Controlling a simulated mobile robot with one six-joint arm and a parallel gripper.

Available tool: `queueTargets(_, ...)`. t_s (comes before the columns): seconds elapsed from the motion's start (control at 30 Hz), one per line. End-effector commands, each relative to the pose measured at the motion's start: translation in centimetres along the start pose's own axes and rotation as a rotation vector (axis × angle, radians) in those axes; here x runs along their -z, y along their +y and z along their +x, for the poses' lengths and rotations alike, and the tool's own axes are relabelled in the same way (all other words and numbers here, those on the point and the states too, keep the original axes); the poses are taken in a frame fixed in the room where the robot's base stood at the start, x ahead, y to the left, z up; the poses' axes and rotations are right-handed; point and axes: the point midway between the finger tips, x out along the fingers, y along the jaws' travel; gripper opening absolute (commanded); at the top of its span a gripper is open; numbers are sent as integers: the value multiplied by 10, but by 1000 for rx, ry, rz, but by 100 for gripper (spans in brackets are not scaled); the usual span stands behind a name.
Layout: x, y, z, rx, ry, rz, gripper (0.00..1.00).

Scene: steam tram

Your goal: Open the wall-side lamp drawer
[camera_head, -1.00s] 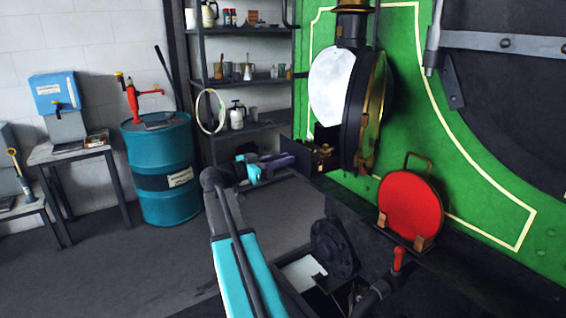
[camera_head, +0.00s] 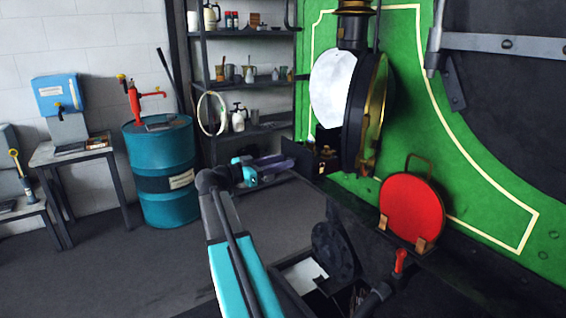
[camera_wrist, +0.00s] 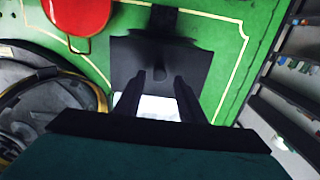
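The lamp (camera_head: 332,85) hangs on the green tram front, its brass-rimmed round door swung out. Below it is a dark lamp box (camera_head: 327,160) with small brass parts on it. A dark flat panel (camera_head: 296,157) stands at its left; I cannot tell if this is the drawer front. My gripper (camera_head: 290,162) is just left of and below this panel. In the wrist view, my gripper (camera_wrist: 160,80) has its two dark fingers apart, in front of a dark panel (camera_wrist: 125,60) with a small dark knob (camera_wrist: 159,72) between the fingertips. Contact with the knob cannot be told.
A red disc (camera_head: 410,208) stands on the ledge to the right; it also shows in the wrist view (camera_wrist: 75,15). A shelf rack (camera_head: 240,82) stands behind my gripper. A blue barrel (camera_head: 163,205) stands left. The floor between is clear.

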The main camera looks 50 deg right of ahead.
Motion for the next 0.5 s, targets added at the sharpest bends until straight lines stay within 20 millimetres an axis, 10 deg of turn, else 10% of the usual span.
queueTargets(0.5,-1,-2,-80,3,1,1,36)
